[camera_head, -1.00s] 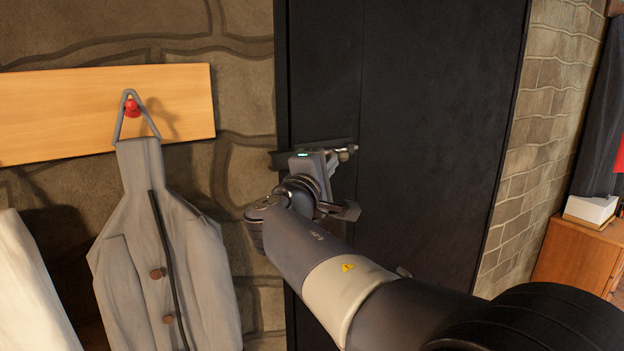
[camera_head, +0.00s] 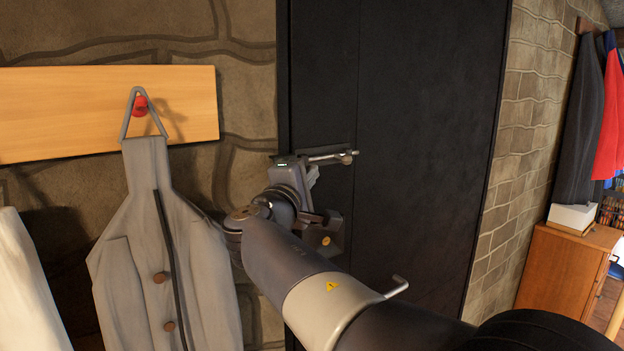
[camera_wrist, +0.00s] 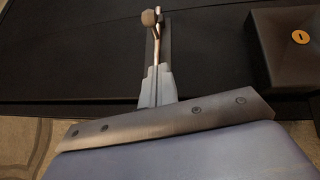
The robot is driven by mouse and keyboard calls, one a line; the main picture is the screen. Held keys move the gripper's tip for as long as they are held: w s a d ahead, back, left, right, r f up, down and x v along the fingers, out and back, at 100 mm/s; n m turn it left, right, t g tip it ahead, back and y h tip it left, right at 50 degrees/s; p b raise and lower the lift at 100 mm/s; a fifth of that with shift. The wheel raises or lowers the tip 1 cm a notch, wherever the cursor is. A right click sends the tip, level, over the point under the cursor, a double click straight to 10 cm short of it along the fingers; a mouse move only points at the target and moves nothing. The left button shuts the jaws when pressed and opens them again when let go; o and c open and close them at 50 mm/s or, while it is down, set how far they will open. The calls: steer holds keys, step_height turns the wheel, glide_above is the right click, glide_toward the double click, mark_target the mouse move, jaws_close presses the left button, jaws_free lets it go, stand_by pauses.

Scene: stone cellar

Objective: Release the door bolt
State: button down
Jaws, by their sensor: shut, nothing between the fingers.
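The dark door (camera_head: 425,130) fills the middle of the head view and looks closed. Its metal bolt (camera_head: 333,156) lies across a dark plate near the left edge, with a small knob at the right end. The bolt also shows in the wrist view (camera_wrist: 157,40), knob at the top. My gripper (camera_head: 314,173) is at the door just below the bolt. In the wrist view its fingers (camera_wrist: 157,72) are together, tips close to the rod and in line with it, nothing between them. I cannot tell whether they touch it. My gripper hides the bolt's left part.
A dark box with an orange disc (camera_head: 326,240) sits on the door below the bolt, and a metal lever (camera_head: 398,287) is lower right. A grey coat (camera_head: 165,250) hangs from a wooden board (camera_head: 60,110) at left. A wooden cabinet (camera_head: 562,270) stands at right.

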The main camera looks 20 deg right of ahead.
steer(key=b+v, duration=0.2)
steer(key=v, duration=0.6)
steer(key=shift+s, duration=0.45)
steer(key=shift+w+d, duration=0.1)
steer(key=shift+d, duration=0.05)
